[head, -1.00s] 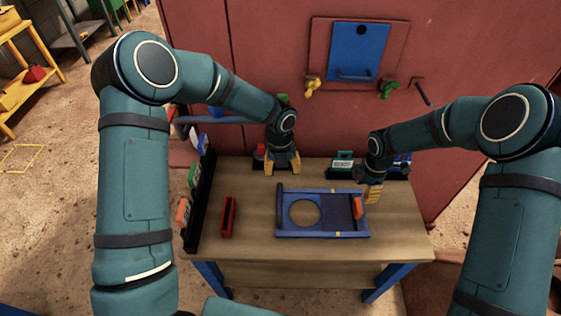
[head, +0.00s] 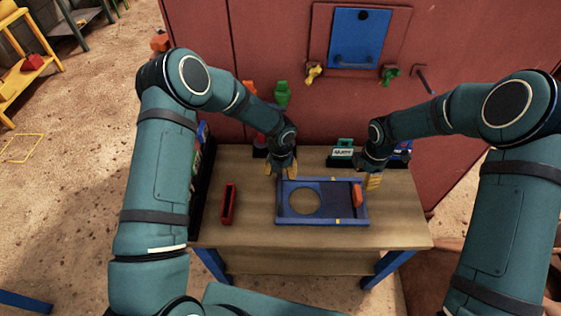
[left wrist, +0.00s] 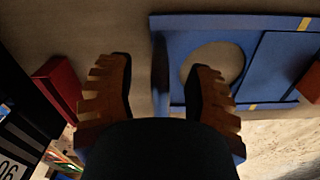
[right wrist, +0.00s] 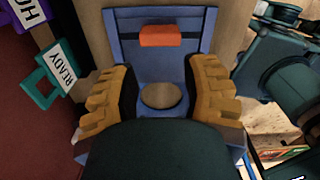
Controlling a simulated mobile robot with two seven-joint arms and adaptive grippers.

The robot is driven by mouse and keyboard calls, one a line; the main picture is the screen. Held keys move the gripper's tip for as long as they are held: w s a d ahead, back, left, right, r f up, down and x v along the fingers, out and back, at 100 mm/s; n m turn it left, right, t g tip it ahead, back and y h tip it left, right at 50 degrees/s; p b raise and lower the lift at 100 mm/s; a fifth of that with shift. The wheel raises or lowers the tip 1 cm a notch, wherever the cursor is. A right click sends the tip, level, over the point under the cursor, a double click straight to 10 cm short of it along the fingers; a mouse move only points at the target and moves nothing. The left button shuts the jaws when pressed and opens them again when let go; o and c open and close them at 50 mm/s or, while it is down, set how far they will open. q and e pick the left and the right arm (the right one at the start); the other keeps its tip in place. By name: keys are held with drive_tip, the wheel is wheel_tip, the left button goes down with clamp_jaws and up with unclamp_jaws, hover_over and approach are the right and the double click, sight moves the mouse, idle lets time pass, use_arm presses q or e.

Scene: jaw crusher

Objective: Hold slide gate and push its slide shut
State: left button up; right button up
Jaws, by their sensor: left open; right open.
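The orange handle (head: 357,195) stands at the right end, and the opening is uncovered. My left gripper (head: 281,172) is open at the frame's far left corner. In the left wrist view its fingers (left wrist: 160,70) lie either side of the frame's end bar; contact cannot be told. My right gripper (head: 374,181) is open beside the right end. In the right wrist view the handle (right wrist: 160,36) shows beyond its fingertips.
A red holder (head: 229,203) stands on the table left of the gate. A black rack lines the left table edge. A green sign (head: 342,153) stands at the back, reading READY in the right wrist view. The red machine wall rises behind. The front tabletop is clear.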

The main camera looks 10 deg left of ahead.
sight(359, 192)
use_arm(q)
drive_tip(key=shift+f, duration=1.5)
clamp_jaws()
use_arm(e)
drive_tip(key=o, duration=0.8)
drive_tip(key=shift+o, duration=0.4)
drive_tip(key=shift+r+m, duration=0.15)
drive_tip(key=shift+m, duration=0.65)
wheel_tip(359, 192, down, 12)
drive_tip(key=shift+r, duration=0.1)
